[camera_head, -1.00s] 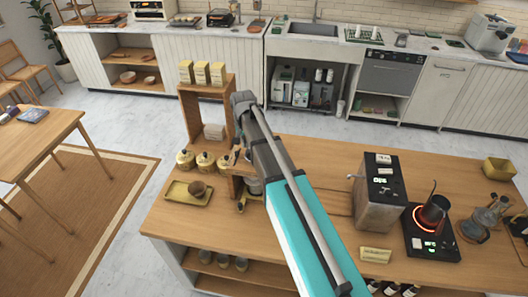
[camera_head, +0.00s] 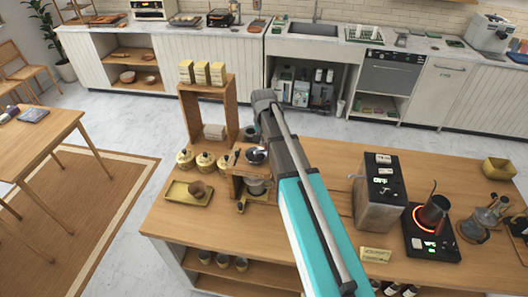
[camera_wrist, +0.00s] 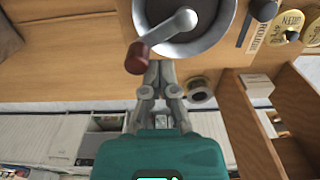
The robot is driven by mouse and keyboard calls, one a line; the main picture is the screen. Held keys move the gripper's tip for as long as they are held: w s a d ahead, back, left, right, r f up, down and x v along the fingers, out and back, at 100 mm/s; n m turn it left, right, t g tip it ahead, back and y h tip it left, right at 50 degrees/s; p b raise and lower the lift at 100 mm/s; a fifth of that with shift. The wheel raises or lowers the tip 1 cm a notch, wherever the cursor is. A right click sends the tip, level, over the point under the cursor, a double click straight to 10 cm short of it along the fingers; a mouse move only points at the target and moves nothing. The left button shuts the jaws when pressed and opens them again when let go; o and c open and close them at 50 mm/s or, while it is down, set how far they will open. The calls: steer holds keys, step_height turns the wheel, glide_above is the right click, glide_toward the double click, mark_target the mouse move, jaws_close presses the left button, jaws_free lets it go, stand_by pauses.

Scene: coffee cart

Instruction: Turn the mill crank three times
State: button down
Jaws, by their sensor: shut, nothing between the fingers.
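The mill's grey metal bowl (camera_head: 256,156) shows beside my arm in the head view. In the wrist view the round bowl (camera_wrist: 222,28) is at the top, partly cut off by the frame. Its grey crank (camera_wrist: 170,32) runs from the hub down and left to a brown knob (camera_wrist: 137,60), which sits over the bowl's lower left edge. My gripper (camera_wrist: 158,68) is shut and empty, with its fingertips just below and right of the knob. Whether they touch it I cannot tell. In the head view the fingers are hidden by my arm.
Several lidded jars (camera_head: 205,160) stand left of the mill, and a tray (camera_head: 180,196) with a small brown cup is in front of them. A wooden shelf (camera_head: 186,112) rises behind. A hot plate (camera_head: 428,246) glows at right. The counter (camera_head: 335,170) right of my arm has free room.

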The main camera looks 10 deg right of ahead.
steer(key=shift+s+d, duration=0.3)
steer(key=shift+s, duration=0.15)
steer(key=shift+s+d, duration=0.2)
steer(key=shift+s, duration=0.55)
steer(key=shift+w, duration=0.1)
steer(key=shift+w+d, duration=0.15)
steer(key=shift+w, duration=0.4)
steer(key=shift+r, duration=0.1)
step_height(320, 180, up, 7)
steer(key=p, duration=0.7)
stand_by(0.4)
stand_by(0.5)
